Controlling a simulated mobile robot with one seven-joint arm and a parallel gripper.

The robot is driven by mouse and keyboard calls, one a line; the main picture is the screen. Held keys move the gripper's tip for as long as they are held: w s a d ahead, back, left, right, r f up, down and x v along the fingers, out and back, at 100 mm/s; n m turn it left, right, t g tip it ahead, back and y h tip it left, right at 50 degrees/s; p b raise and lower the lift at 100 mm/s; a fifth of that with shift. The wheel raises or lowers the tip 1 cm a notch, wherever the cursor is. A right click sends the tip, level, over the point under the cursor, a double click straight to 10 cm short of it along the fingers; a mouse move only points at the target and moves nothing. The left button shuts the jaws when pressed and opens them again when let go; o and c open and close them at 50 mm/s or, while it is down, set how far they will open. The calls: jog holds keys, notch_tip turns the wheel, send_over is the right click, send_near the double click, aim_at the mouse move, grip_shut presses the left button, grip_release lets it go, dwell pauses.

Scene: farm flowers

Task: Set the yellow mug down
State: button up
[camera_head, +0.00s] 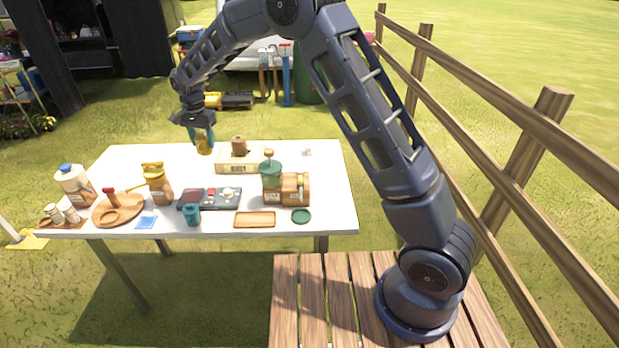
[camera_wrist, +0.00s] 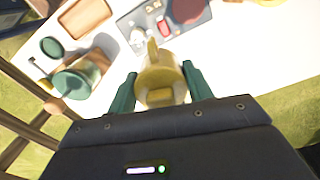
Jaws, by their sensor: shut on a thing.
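The yellow mug (camera_head: 204,144) is at the far edge of the white table (camera_head: 115,165) in the head view. My gripper (camera_head: 201,138) is shut on it from above. In the wrist view the mug (camera_wrist: 160,80) sits between the two green fingers of my gripper (camera_wrist: 160,92), with its handle pointing up in the picture. I cannot tell whether the mug's bottom touches the table.
A wooden box (camera_head: 238,163) stands right of the mug. A grey tray (camera_head: 222,199), a brown jar (camera_head: 158,187), a round brown tray (camera_head: 118,209) and a green-lidded jar (camera_head: 271,182) stand nearer. The tabletop left of the mug is clear.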

jog(key=w+d+m, duration=0.2)
jog(key=w+d, duration=0.2)
jog(key=d, duration=0.8)
jog(key=w+d+m, duration=0.2)
jog(key=w+d, duration=0.2)
jog(key=d, duration=0.8)
jog(key=w+d+m, duration=0.2)
jog(key=w+d, duration=0.2)
jog(key=d, duration=0.8)
jog(key=f, duration=2)
jog(key=shift+s+d+f, duration=0.1)
jog(key=shift+s+d, duration=0.1)
jog(key=shift+d, duration=0.1)
jog(key=o, duration=1)
jog(key=shift+f, duration=0.1)
